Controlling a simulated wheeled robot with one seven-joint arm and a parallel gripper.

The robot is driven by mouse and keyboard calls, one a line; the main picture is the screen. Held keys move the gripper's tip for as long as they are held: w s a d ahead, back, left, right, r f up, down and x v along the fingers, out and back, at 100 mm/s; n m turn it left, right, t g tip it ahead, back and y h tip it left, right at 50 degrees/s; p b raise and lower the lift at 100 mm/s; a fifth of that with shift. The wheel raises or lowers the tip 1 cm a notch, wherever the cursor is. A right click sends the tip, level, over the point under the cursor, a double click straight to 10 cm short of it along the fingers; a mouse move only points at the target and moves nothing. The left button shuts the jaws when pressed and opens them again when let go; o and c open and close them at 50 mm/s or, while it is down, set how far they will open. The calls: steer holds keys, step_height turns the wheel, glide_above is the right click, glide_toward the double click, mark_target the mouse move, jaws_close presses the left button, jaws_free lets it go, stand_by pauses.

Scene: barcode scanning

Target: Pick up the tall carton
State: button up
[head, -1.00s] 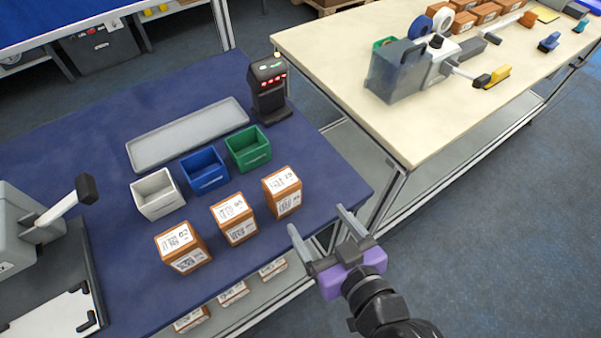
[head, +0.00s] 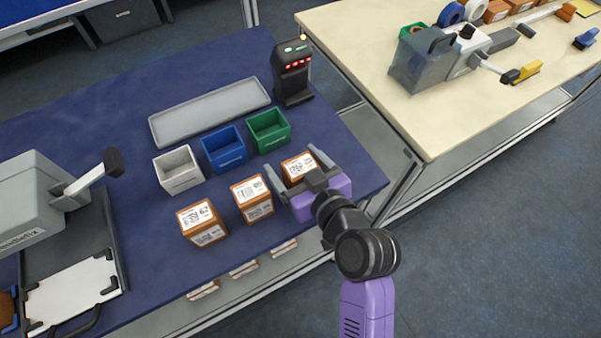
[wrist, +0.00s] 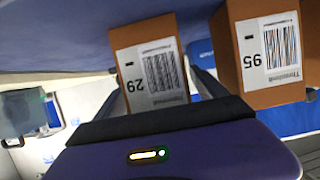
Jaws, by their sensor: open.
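Three orange-brown cartons with white labels stand in a slanting row on the blue table. The right one, marked 29 (head: 298,165), is partly hidden by my gripper in the head view; it also shows in the wrist view (wrist: 150,72). The middle one, marked 95 (head: 251,198), shows in the wrist view (wrist: 268,50) too. The left one, marked 62 (head: 203,222), is in the head view only. I cannot tell surely which is the tall carton. My gripper (head: 297,160) is open, its fingers on either side of carton 29; contact cannot be told.
White (head: 178,180), blue (head: 225,159) and green (head: 268,140) bins stand behind the cartons. A long grey tray (head: 210,112) and a black scanner stand (head: 292,75) are further back. A grey press-like machine (head: 40,205) is at left. A cream table (head: 400,110) is at right.

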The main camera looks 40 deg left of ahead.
steer(key=shift+c, duration=0.4)
steer(key=c, duration=1.4)
steer(key=shift+c, duration=1.3)
steer(key=shift+r, duration=0.1)
